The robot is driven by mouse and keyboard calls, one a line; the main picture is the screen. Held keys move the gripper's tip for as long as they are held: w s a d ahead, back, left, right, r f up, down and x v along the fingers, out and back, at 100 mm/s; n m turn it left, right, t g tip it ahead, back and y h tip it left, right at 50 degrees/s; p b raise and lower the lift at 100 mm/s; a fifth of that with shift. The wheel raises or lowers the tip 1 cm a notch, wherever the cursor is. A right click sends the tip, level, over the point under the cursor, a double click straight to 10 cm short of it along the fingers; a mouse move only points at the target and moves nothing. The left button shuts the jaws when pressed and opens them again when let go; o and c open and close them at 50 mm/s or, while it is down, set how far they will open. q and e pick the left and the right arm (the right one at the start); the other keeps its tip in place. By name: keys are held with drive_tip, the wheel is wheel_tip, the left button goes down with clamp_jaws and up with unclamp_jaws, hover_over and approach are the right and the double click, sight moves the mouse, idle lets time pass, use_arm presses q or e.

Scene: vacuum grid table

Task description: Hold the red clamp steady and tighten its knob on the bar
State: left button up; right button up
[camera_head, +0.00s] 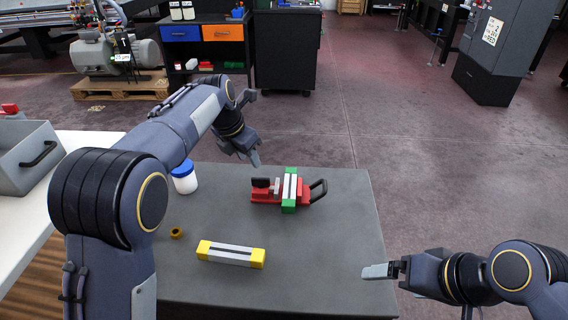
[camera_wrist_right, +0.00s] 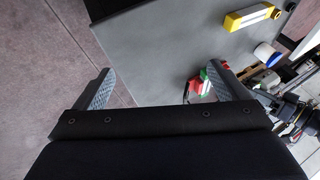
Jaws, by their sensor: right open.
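The red clamp (camera_head: 262,199) lies on the grey table, with a black knob (camera_head: 261,183) at its left end and a black loop handle (camera_head: 318,190) at its right. A light bar with green ends (camera_head: 289,203) lies across the clamp. My left gripper (camera_head: 252,158) is above the table, just behind and left of the clamp, apart from it; its opening is unclear. My right gripper (camera_head: 380,271) is at the table's right front edge, away from the clamp. In the right wrist view its fingers (camera_wrist_right: 160,88) are apart and empty; the clamp (camera_wrist_right: 203,87) shows partly behind one finger.
A yellow-ended bar (camera_head: 231,254) lies at the table's front. A brass ring-like piece (camera_head: 176,233) and a white jar with blue lid (camera_head: 185,180) are on the left. A grey bin (camera_head: 30,160) stands on the white bench. The table's right part is clear.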

drive_tip(key=w+d+r+m+g, duration=0.15)
drive_tip(key=w+r+m, duration=0.25)
drive_tip(key=w, duration=0.5)
drive_tip(key=m+g+h, duration=0.4)
drive_tip(key=m, duration=0.8)
hover_over(301, 186)
wheel_tip(301, 186, down, 9)
drive_tip(key=shift+f, duration=0.2)
wheel_tip(301, 186, down, 7)
